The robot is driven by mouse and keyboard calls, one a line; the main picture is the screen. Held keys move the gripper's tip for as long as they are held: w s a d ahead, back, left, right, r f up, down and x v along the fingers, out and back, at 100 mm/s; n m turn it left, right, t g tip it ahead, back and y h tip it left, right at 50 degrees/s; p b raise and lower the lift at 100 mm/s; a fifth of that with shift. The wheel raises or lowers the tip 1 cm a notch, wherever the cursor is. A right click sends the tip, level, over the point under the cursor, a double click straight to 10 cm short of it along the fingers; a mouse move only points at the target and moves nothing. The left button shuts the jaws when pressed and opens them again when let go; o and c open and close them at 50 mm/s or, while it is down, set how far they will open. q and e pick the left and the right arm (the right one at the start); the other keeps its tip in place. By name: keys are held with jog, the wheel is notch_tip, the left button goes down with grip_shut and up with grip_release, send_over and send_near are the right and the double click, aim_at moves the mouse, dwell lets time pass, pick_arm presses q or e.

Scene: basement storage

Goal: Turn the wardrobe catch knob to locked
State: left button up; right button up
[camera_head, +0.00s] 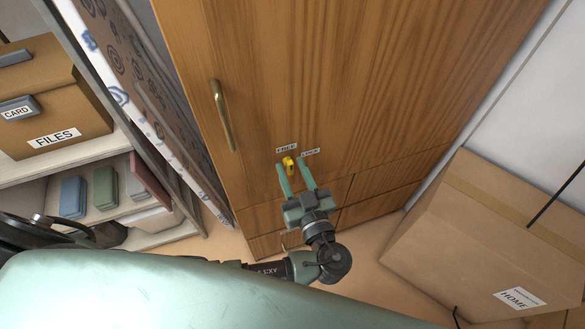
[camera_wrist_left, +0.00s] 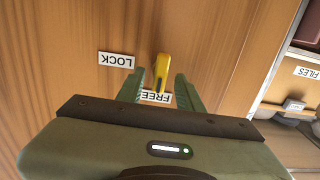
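The yellow catch knob (camera_head: 289,165) is on the front of the wooden wardrobe (camera_head: 330,70), right of its handle. A FREE label (camera_head: 286,148) and a LOCK label (camera_head: 310,153) sit just above it in the head view. In the left wrist view the knob (camera_wrist_left: 161,75) is elongated, with its lower end at the FREE label (camera_wrist_left: 157,97); the LOCK label (camera_wrist_left: 116,60) is to its left. My left gripper (camera_head: 291,170) is open, with one finger on each side of the knob. In the wrist view gaps show between knob and fingers. My right gripper is not in view.
A metal bar handle (camera_head: 222,115) stands out from the wardrobe door. A large HOME cardboard box (camera_head: 485,225) stands on the floor at right. At left, a shelf unit (camera_head: 150,245) holds a FILES box (camera_head: 50,100) and several small coloured items.

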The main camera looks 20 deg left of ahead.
pick_arm(q)
grip_shut()
jog(key=shift+d+m, duration=0.1)
jog(key=shift+m, duration=0.3)
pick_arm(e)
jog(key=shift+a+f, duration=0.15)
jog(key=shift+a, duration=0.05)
pick_arm(q)
jog(key=shift+m, duration=0.6)
jog(key=m, duration=0.4)
jog(key=shift+w+d+b, duration=0.15)
jog(key=shift+w+b, duration=0.05)
jog(key=shift+b, duration=0.2)
jog(key=m, duration=0.4)
jog(key=m+p, duration=0.1)
jog(key=m, duration=0.6)
jog(key=shift+w+d+f+m+p, duration=0.1)
jog(key=shift+d+f+m+p, duration=0.1)
jog(key=shift+f+m+p, duration=0.2)
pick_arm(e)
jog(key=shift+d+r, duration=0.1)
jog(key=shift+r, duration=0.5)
